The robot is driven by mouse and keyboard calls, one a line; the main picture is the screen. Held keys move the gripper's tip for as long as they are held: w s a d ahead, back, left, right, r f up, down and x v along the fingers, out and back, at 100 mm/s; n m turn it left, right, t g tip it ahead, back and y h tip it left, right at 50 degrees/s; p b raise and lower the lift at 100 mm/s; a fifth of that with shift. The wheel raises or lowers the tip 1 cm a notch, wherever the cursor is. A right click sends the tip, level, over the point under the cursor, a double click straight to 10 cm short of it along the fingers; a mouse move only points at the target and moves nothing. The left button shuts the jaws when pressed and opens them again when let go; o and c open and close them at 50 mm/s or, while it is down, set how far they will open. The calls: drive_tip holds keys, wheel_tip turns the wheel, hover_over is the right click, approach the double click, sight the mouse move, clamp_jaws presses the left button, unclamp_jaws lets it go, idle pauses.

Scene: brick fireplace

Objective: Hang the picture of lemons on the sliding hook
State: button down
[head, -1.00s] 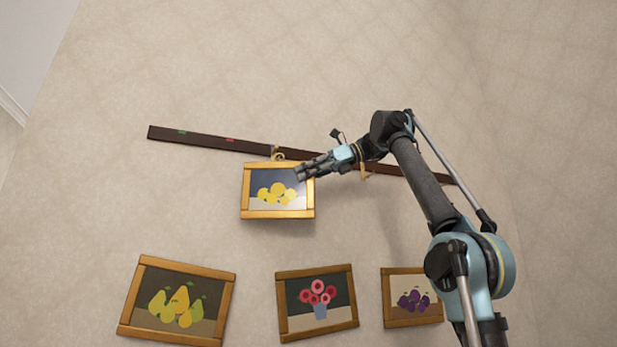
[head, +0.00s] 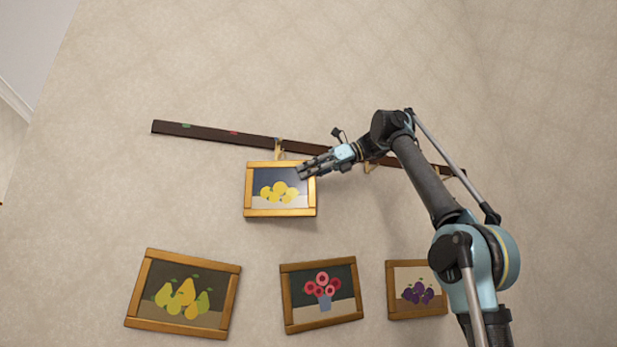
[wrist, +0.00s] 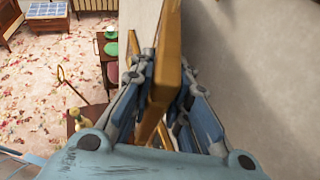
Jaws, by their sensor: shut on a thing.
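The picture of lemons (head: 279,212), yellow fruit on a dark and pale ground in a gold frame, is upright just below the dark rail on the wall. My gripper (head: 303,172) is shut on its right frame edge; the wrist view shows the fingers (wrist: 160,95) on both sides of the wooden frame (wrist: 170,45). A brass sliding hook (head: 279,148) on the rail (head: 210,134) is directly above the picture's top edge. Whether the picture hangs on the hook or is apart from it cannot be told.
Pictures of pears (head: 183,295), flowers (head: 321,295) and plums (head: 416,291) hang below. Another hook (head: 370,168) shows on the rail behind my wrist. Green and red marks sit on the rail's left part. The wall left of the lemons is clear.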

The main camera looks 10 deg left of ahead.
idle(0.4)
drive_tip(key=c, duration=1.4)
unclamp_jaws()
drive_tip(key=shift+c, duration=0.2)
drive_tip(key=shift+d+r, duration=0.15)
drive_tip(key=shift+d, duration=0.25)
drive_tip(key=w+d, duration=0.2)
drive_tip(key=d, duration=1.2)
drive_tip(key=shift+r, duration=0.35)
